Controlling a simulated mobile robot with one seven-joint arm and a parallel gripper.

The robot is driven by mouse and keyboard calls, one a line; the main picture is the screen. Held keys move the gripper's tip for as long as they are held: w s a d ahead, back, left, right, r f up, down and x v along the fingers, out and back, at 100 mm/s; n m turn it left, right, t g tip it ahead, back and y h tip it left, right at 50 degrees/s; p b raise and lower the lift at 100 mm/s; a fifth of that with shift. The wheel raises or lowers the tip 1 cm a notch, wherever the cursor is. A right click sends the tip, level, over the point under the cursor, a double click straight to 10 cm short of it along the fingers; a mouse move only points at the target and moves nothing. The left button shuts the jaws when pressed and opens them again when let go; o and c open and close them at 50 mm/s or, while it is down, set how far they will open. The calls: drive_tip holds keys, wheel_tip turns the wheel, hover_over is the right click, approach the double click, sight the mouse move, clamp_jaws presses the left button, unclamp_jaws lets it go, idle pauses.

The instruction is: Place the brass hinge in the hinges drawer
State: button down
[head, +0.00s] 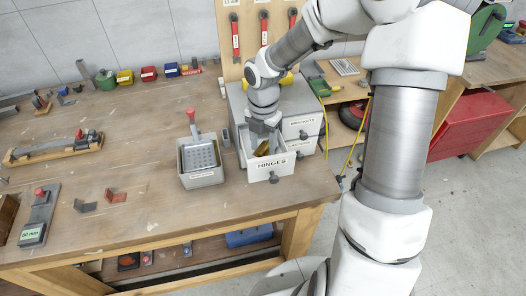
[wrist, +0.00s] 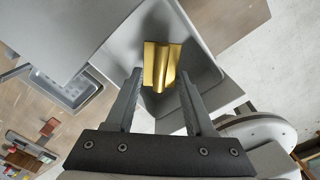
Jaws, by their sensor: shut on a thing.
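The brass hinge (wrist: 161,66) is a gold-coloured folded piece between my fingertips in the wrist view. My gripper (wrist: 161,73) is shut on it. In the head view the hinge (head: 262,148) shows just below my gripper (head: 264,132), at the open drawer. The hinges drawer (head: 270,169) is pulled out, grey-white, with the label HINGES and a dark knob on its front. The hinge is over or within the drawer's opening; its exact height above the floor of the drawer is hard to tell. The drawer's inner wall (wrist: 205,68) shows around it in the wrist view.
The grey cabinet (head: 236,99) has other labelled drawers, including BRACKETS (head: 302,122). A metal tray (head: 201,179) with a perforated insert stands left of the open drawer. A red-handled tool (head: 191,116) stands behind it. The wooden bench (head: 130,170) has clear room at centre left.

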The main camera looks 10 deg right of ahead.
sight(263, 148)
drive_tip(key=shift+f, duration=1.3)
drive_tip(key=shift+f, duration=0.15)
drive_tip(key=shift+c, duration=1.3)
unclamp_jaws()
wheel_tip(263, 148, up, 12)
drive_tip(key=p, duration=0.1)
